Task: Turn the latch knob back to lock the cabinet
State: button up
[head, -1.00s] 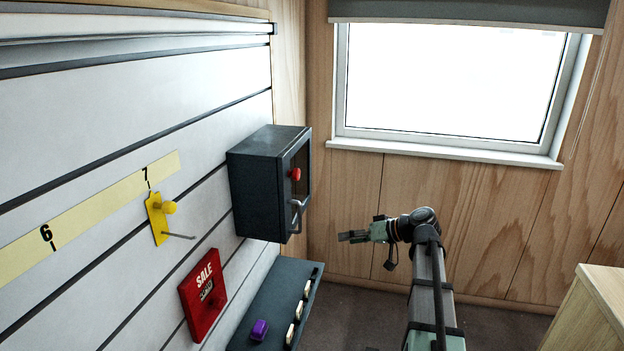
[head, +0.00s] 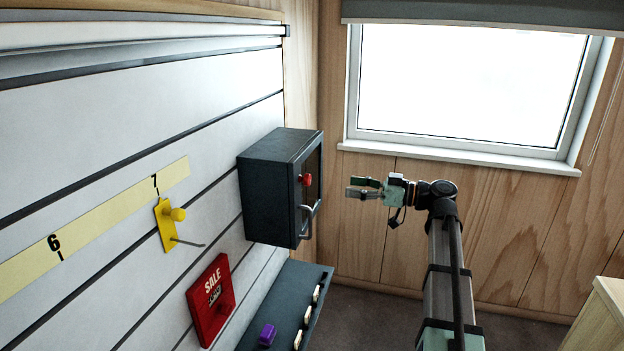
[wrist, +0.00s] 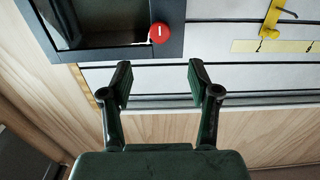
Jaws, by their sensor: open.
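The dark grey cabinet (head: 262,200) hangs on the white slatted wall with its door shut. The red latch knob (head: 306,180) sits on the door's edge, above a grey bar handle (head: 307,222). In the wrist view the knob (wrist: 159,36) is a red disc with a short white mark, on the dark frame of the cabinet (wrist: 118,53). My gripper (head: 355,188) is open and empty, to the right of the knob and apart from it. In the wrist view my gripper (wrist: 160,85) has its two fingers spread, and the knob shows beyond the gap between them.
A yellow holder (head: 166,232) with a knob and a prong is on the wall left of the cabinet. A red SALE box (head: 208,305) is lower. A dark shelf (head: 285,290) below carries a purple item (head: 268,334) and several pale pieces. A window (head: 470,90) is behind.

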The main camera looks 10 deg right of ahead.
aim_at(310, 181)
jog(key=p+x, duration=0.3)
jog(key=x, duration=0.9)
jog(key=shift+w+a, duration=0.1)
jog(key=shift+a, duration=0.1)
jog(key=c, duration=1.1)
